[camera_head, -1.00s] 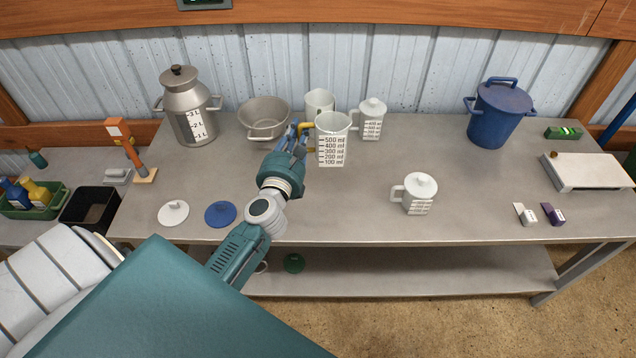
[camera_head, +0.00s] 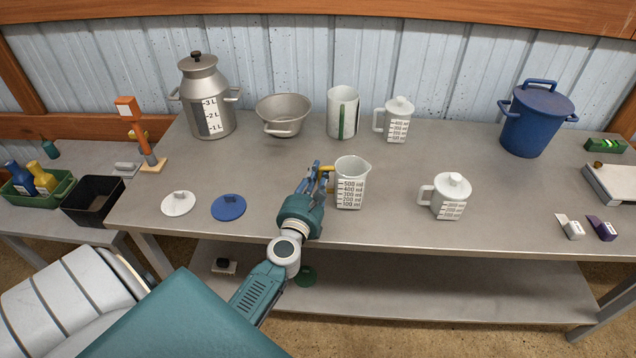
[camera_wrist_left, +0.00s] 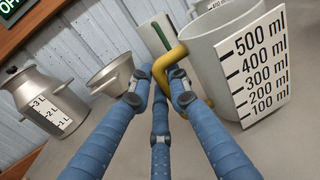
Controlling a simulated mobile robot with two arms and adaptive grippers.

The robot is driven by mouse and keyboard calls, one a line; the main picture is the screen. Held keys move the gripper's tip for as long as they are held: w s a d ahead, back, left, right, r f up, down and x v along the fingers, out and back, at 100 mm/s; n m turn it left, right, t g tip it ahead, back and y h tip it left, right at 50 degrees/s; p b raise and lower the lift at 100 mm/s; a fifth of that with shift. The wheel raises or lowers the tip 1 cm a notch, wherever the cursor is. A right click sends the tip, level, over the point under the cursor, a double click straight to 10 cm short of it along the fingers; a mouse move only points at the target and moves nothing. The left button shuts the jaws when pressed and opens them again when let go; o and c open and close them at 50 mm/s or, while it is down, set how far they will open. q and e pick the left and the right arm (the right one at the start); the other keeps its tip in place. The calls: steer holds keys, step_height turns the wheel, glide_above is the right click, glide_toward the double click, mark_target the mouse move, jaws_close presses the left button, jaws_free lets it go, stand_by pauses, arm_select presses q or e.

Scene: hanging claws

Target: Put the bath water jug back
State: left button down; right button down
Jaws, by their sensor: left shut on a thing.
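A white measuring jug (camera_head: 350,187) with a black ml scale and a yellow handle is over the middle of the table, near its front. My left gripper (camera_head: 322,178) is at its left side, shut on the yellow handle. In the left wrist view the jug (camera_wrist_left: 218,62) is upright at the right, and my fingers (camera_wrist_left: 157,82) close around the handle (camera_wrist_left: 163,66). I cannot tell whether its base touches the table. My right gripper is not in view.
Behind stand a white container (camera_head: 341,115) with a green stripe, a metal bowl (camera_head: 283,110), a milk can (camera_head: 207,98) and a lidded mug (camera_head: 397,124). Another lidded mug (camera_head: 450,196) is right of the jug. A blue pot (camera_head: 537,122) stands far right. Two lids, white (camera_head: 178,204) and blue (camera_head: 229,207), lie front left.

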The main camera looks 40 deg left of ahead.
arm_select(q)
steer(key=shift+f, duration=0.1)
steer(key=shift+f, duration=0.2)
steer(key=c, duration=1.6)
jaws_free()
steer(key=shift+c, duration=0.2)
steer(key=shift+r, duration=0.1)
